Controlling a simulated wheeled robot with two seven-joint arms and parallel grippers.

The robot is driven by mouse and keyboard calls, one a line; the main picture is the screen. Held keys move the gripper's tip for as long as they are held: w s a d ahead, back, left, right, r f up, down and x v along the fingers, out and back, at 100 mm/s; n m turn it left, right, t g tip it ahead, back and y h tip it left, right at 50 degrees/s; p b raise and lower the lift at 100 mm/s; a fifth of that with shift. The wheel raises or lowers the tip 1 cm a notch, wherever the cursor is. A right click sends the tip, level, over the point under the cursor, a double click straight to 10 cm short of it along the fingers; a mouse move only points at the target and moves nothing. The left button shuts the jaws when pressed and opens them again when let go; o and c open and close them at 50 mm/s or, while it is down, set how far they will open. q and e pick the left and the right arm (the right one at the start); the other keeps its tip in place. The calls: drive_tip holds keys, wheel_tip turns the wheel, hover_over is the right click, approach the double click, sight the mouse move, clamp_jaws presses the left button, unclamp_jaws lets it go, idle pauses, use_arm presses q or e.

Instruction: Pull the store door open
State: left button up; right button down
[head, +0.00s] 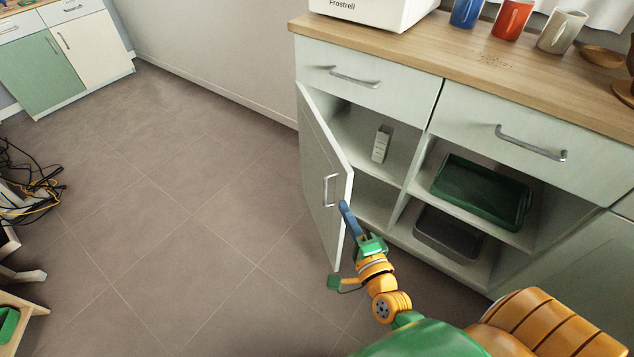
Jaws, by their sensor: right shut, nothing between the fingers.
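The store door (318,170) is a pale panel under the counter, hinged at the cabinet's left side. It stands swung well out from the cabinet, and the shelves behind it show. Its metal bar handle (329,190) is on the outer face, near the free edge. My right gripper (345,209), with blue fingertips, is shut and empty. It overlaps the door's free edge in the picture, just right of and below the handle; I cannot tell if it touches the door. My left gripper is out of view.
Inside the cabinet are a small white box (381,144), a green tray (481,190) and a grey tray (448,233). Mugs (512,18) and a white appliance (372,12) stand on the counter. Floor left of the door is clear; cables (30,185) lie far left.

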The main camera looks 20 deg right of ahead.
drive_tip(key=w+a, duration=0.3)
drive_tip(key=w, duration=0.5)
drive_tip(key=shift+w, duration=0.3)
drive_tip(key=shift+a, duration=0.1)
idle(1.4)
